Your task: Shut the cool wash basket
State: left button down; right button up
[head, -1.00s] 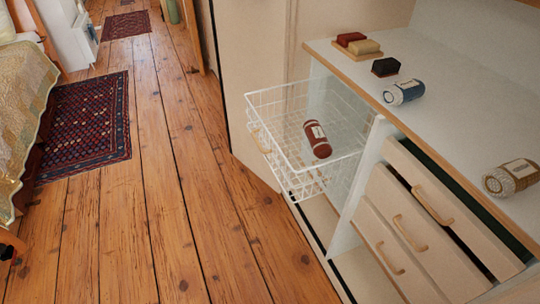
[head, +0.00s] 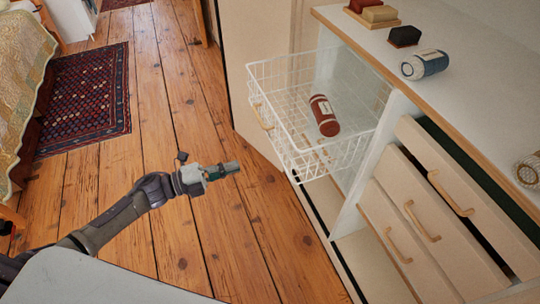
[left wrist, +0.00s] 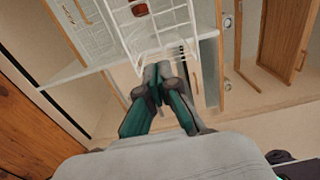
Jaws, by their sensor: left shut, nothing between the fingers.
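The white wire basket (head: 290,150) stands pulled out from the cabinet on the right in the head view. It has a wooden handle (head: 262,115) on its front, and a dark red bottle (head: 325,115) lies inside. My left gripper (head: 236,168) is shut and empty, in front of the basket and left of its lower front corner, with a gap between them in the picture. In the left wrist view my gripper (left wrist: 158,72) points toward the white wire basket (left wrist: 157,38). My right gripper is not in view.
Right of the basket are several wooden drawers with handles, the upper one (head: 455,190) pulled out. The white counter (head: 450,100) above holds a blue-labelled bottle (head: 425,64), soap bars and another bottle. The wooden floor (head: 130,235) left of the basket is open, with a patterned rug (head: 90,95).

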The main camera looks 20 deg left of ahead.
aim_at(286, 151)
pick_arm(q)
jog(key=x, duration=1.3)
jog(key=shift+w+d+b, duration=0.2)
jog(key=shift+b, duration=0.2)
